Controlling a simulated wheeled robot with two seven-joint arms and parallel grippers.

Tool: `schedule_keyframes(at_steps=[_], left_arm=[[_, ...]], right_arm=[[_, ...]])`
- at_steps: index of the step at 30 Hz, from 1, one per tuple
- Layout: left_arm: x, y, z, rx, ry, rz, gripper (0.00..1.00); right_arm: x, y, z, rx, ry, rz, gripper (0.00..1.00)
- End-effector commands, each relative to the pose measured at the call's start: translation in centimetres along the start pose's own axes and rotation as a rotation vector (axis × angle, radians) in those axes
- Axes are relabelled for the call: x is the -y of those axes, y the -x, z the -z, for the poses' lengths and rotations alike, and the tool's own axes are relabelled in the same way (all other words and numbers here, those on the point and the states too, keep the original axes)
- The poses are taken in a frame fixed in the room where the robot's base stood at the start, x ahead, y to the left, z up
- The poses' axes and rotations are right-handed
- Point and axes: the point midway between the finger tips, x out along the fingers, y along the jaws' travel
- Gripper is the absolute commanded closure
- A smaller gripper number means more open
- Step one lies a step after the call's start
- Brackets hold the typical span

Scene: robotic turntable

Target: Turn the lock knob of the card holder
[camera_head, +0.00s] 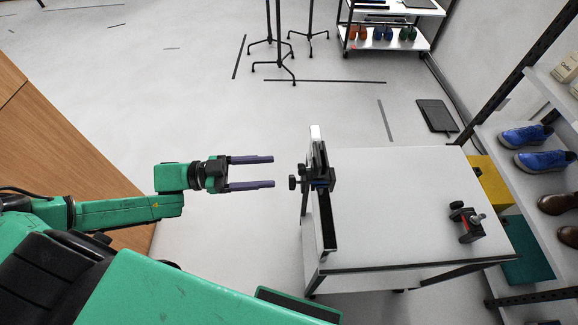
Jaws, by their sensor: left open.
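The card holder (322,170) is a dark clamp-like piece at the left edge of a white table, with a pale upright plate at its back. Its black lock knob (293,182) sticks out to the left, toward my gripper. My left gripper (273,172) is open and empty, its two purple fingers pointing right. The fingertips are a short way left of the knob and apart from it, with the knob roughly level with the lower finger. My right gripper does not show.
The white table (400,210) is mostly bare. A small red and black clamp-like device (467,222) stands at its right side. A shelf with blue shoes (535,160) is close on the right. A wooden panel (60,150) stands at the left. Open floor lies behind.

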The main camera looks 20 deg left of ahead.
Motion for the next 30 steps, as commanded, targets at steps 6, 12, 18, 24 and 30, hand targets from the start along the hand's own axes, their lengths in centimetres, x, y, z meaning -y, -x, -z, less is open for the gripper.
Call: schedule_keyframes(at_steps=[6, 12, 18, 24, 30], left_arm=[[0.0, -5.1, 0.3, -0.005, 0.000, 0.000, 0.33], [0.0, -6.5, 0.0, 0.001, 0.002, -0.001, 0.33], [0.0, -6.5, 0.0, 0.002, 0.002, -0.001, 0.41], [0.0, -6.4, 0.0, 0.001, 0.002, -0.001, 1.00], [0.1, -6.4, 0.3, 0.000, 0.097, 0.000, 1.00]], right_arm=[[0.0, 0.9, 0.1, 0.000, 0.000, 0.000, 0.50], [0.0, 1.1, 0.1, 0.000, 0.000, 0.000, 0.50], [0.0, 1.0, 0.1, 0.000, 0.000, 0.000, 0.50], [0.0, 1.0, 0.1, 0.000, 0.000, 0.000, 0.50], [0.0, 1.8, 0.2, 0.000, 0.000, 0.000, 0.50]])
